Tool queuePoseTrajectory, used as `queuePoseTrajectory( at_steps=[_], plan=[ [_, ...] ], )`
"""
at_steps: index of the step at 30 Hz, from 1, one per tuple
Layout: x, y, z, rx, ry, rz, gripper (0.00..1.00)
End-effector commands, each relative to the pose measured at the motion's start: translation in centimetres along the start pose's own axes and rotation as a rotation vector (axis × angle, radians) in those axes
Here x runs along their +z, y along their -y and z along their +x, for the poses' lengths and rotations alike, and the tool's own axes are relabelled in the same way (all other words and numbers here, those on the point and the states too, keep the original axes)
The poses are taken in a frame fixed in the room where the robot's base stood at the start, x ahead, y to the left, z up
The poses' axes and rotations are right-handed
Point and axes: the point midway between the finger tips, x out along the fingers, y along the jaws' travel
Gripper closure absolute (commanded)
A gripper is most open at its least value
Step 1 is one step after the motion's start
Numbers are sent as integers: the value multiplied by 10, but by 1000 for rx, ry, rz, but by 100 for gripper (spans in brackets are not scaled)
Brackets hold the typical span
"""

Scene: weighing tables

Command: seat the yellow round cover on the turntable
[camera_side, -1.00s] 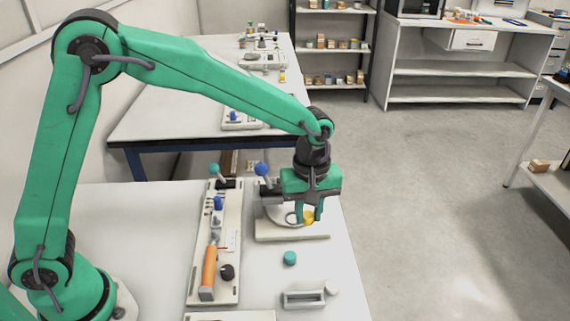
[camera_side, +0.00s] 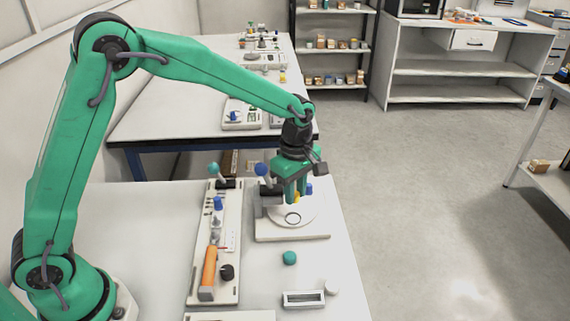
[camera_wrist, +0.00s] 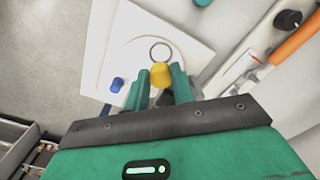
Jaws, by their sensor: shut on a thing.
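My gripper (camera_side: 294,196) is shut on the yellow round cover (camera_wrist: 160,74), which shows between the two green fingertips in the wrist view. In the side view only a small part of the cover (camera_side: 297,198) shows; the fingers hide the rest. The turntable (camera_side: 308,216) is a white disc on a pale square base, with a dark-edged ring (camera_side: 293,219) on it. In the wrist view the ring (camera_wrist: 160,53) lies just beyond the cover. The cover looks to be above the disc's far part; I cannot tell the exact gap.
A blue peg (camera_wrist: 117,85) stands beside the fingers, and a blue-knobbed lever (camera_side: 262,169) at the base's left. A panel with an orange handle (camera_side: 210,267) lies left.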

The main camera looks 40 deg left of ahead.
Motion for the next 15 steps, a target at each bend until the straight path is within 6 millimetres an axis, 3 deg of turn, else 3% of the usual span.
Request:
queuePoseTrajectory(
  at_steps=[15],
  plan=[
    [0,0,30,-2,0,1,97]
  ],
)
